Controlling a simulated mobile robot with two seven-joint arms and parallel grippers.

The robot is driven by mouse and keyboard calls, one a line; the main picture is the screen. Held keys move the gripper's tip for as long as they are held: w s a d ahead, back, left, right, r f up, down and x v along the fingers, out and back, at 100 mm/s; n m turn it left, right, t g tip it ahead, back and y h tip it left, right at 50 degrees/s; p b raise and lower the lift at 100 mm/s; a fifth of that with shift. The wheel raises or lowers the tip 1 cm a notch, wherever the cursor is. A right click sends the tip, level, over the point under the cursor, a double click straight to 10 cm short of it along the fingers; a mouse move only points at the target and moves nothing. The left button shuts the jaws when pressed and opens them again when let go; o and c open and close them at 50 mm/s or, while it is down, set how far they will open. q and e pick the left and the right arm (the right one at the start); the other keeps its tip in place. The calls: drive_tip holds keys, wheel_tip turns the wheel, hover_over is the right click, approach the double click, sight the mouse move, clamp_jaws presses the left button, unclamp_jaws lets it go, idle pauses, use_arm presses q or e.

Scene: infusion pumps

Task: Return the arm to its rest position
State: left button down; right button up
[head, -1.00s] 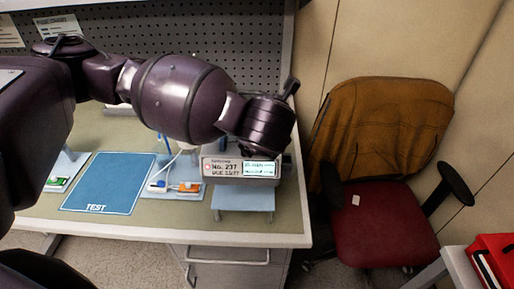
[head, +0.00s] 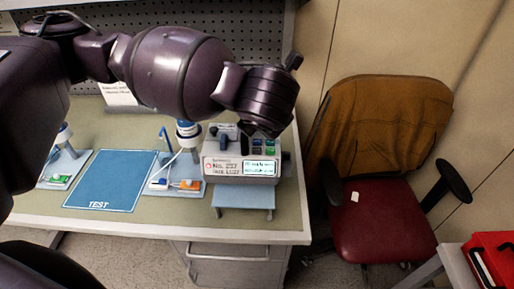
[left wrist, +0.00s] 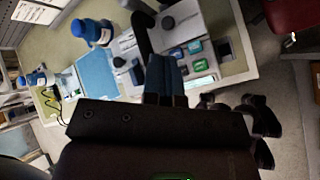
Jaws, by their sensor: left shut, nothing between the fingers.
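My left arm (head: 178,70) reaches in from the left across the head view, above the bench. Its wrist end hangs over the back right of the grey infusion pump (head: 239,168). In the left wrist view the left gripper's fingers (left wrist: 165,78) are together with nothing between them, above the pump's coloured keys (left wrist: 194,48). In the head view the fingers are mostly hidden behind the wrist. The pump stands upright on a light-blue stand (head: 243,197) with its screen lit. My right gripper is not in view.
A blue TEST mat (head: 104,178) lies bare on the bench (head: 150,224). Small pads with a green connector (head: 60,178) and an orange connector (head: 190,185) flank it. A perforated panel (head: 250,45) stands behind. A red chair (head: 385,220) is right of the bench.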

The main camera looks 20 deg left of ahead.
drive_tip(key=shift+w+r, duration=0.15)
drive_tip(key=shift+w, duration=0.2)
use_arm(q)
drive_tip(key=shift+d+f, duration=0.1)
drive_tip(key=shift+f, duration=0.05)
drive_tip(key=s+d+f+n+g+h, duration=0.3)
drive_tip(key=s+d+f+n+h, duration=0.3)
drive_tip(key=s+f+n, duration=0.75)
drive_tip(key=s+a+f+n+g+y, duration=0.15)
drive_tip(key=s+a+f+n, duration=0.4)
drive_tip(key=a+n, duration=0.65)
drive_tip(key=s+a+f+n+g+y, duration=0.15)
drive_tip(key=s+a+f+n, duration=0.5)
drive_tip(key=n, duration=0.85)
drive_tip(key=w+f+t+b, duration=0.1)
drive_tip(key=w+f+t, duration=0.2)
drive_tip(key=f, duration=0.3)
drive_tip(key=w+a+f+t+b, duration=0.1)
drive_tip(key=w+f+t+b, duration=0.1)
drive_tip(key=w+f+t, duration=0.2)
wheel_tip(320, 180, down, 2)
drive_tip(key=shift+w+a+f+m+t, duration=0.1)
drive_tip(key=shift+w+a+m+t, duration=0.25)
drive_tip(key=shift+t, duration=0.65)
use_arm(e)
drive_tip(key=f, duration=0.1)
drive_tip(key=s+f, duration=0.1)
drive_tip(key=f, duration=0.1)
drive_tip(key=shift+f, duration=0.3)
